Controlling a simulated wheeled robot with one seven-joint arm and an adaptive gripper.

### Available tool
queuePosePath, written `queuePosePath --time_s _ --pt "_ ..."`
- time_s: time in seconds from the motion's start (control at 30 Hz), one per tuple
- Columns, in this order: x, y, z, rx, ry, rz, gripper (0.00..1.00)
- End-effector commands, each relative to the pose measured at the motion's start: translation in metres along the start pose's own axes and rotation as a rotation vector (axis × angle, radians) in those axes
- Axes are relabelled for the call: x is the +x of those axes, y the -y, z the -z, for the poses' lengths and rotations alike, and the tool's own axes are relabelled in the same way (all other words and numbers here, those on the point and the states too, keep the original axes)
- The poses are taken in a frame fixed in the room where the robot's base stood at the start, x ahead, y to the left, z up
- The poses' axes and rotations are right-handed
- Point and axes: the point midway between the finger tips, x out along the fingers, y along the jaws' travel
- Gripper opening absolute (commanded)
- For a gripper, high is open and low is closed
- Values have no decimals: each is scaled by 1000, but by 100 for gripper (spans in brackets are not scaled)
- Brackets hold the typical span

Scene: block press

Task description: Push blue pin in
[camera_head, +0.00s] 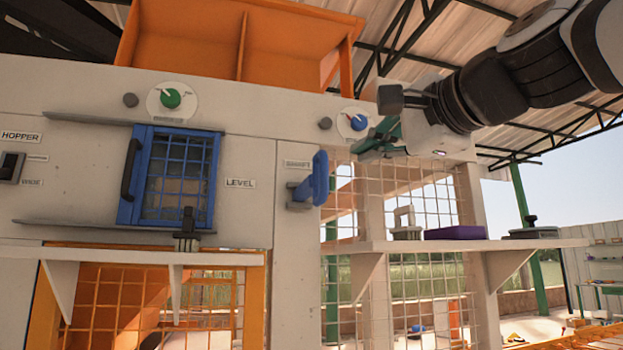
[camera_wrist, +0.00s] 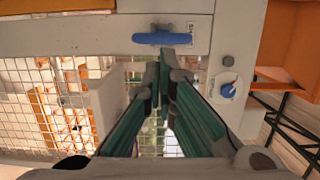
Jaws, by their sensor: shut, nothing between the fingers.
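The blue pin (camera_head: 318,178) has an upright blue handle and sticks out from the pale machine wall on a grey mount, beside a small label. In the wrist view, the blue pin (camera_wrist: 162,39) shows as a horizontal blue bar near the top. My gripper (camera_head: 362,149) has green fingers and comes from the upper right, pointing left. It is to the right of the blue pin and a little higher, apart from it in the head view. In the wrist view, my gripper (camera_wrist: 165,65) is shut and empty, its tips just below the bar; contact cannot be told there.
A blue dial (camera_head: 358,122) is on the wall close to my gripper. A blue barred door (camera_head: 178,178) with a black handle is at the left. A shelf (camera_head: 450,244) below holds a purple block (camera_head: 455,233) and tools. An orange hopper (camera_head: 240,45) is above.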

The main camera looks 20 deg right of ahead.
Motion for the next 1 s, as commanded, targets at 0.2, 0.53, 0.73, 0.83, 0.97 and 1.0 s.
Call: queuePosePath --time_s 0.2,0.53,0.73,0.83,0.97,1.0 --pt "45 -1 0 0 2 -4 0" --pt "92 0 0 -1 1 -1 0" --pt "100 0 0 -1 0 1 0" --pt "100 0 0 -1 0 1 0" --pt "100 0 0 -1 0 0 0" --pt "100 0 0 -1 0 0 0"
